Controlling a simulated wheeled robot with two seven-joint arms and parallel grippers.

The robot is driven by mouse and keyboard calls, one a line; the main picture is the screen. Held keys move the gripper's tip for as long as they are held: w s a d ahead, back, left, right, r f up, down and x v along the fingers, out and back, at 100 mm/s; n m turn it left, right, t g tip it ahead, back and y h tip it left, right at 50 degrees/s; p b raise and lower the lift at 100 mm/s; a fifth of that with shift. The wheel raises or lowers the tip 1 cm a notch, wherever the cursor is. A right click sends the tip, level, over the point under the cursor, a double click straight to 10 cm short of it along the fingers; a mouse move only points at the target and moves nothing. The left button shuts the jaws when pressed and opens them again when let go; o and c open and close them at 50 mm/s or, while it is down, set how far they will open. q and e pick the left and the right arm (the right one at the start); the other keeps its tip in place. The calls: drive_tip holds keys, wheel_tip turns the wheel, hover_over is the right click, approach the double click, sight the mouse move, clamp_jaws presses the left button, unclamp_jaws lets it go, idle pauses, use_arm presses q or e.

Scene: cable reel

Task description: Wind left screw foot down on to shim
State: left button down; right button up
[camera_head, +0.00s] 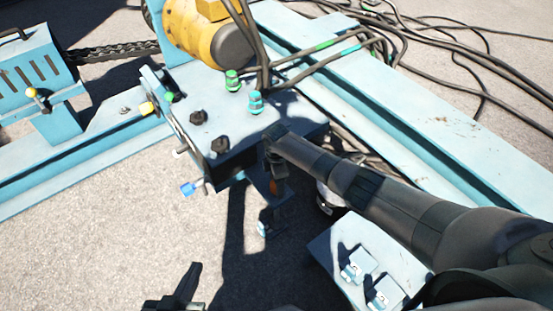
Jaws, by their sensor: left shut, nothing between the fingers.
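A screw foot (271,215) seems to stand under the front edge of the blue block (240,140), partly in shadow. I cannot clearly tell its pad from a shim beneath it, nor whether they touch. My right arm comes in from the right, and its gripper (275,168) is at the block's front corner, above the foot. Its fingers are dark and mostly hidden, so I cannot tell their opening. My left gripper (186,288) is low at the bottom edge, shut and empty, well apart from the foot.
A light blue plate (326,248) with two small pale blue pieces (357,263) (385,292) lies at the lower right. Black cables (440,50) run over the blue beams at the upper right. A yellow motor (195,30) stands behind. Bare ground (110,240) is free at the lower left.

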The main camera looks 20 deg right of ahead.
wheel_tip(320, 180, up, 5)
drive_tip(key=shift+r+p, duration=0.1)
drive_tip(key=shift+p, duration=0.7)
use_arm(q)
drive_tip(key=s+a+f+g+y+p, duration=0.2)
drive_tip(key=s+a+f+g, duration=0.2)
drive_tip(key=s+a, duration=0.1)
drive_tip(key=shift+s+a+f+g, duration=0.2)
drive_tip(key=shift+f+g, duration=0.15)
drive_tip(key=shift+g, duration=0.05)
use_arm(e)
wheel_tip(320, 180, up, 11)
drive_tip(key=shift+r, duration=0.15)
